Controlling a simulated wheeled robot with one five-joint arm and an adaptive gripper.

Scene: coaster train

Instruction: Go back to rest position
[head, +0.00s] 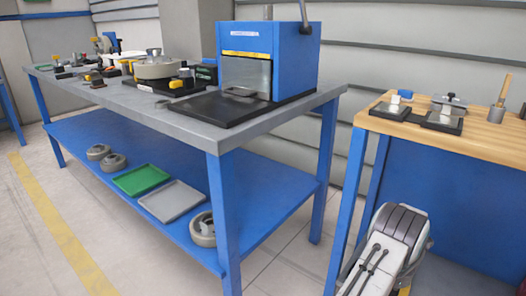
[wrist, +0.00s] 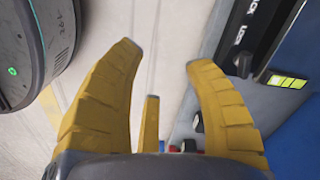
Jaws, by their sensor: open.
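My gripper (wrist: 163,55) shows in the wrist view with its yellow fingers spread wide apart. It is open, and nothing is between the fingers. Pale floor (wrist: 165,25) lies behind them. A blue and grey body (wrist: 295,105) with white lettering and a small lit yellow-green panel is close on the right of the fingers. In the head view a white and grey link of my arm stands at the lower right, in front of the wooden-topped bench. My gripper cannot be made out there.
A grey-topped blue workbench (head: 278,124) carries a blue press (head: 292,50), a round grey pot (head: 157,67) and small parts. Its lower shelf holds a green tray (head: 141,179) and a grey tray (head: 172,201). A wooden-topped bench (head: 470,139) stands right. Floor (head: 28,240) at left is clear.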

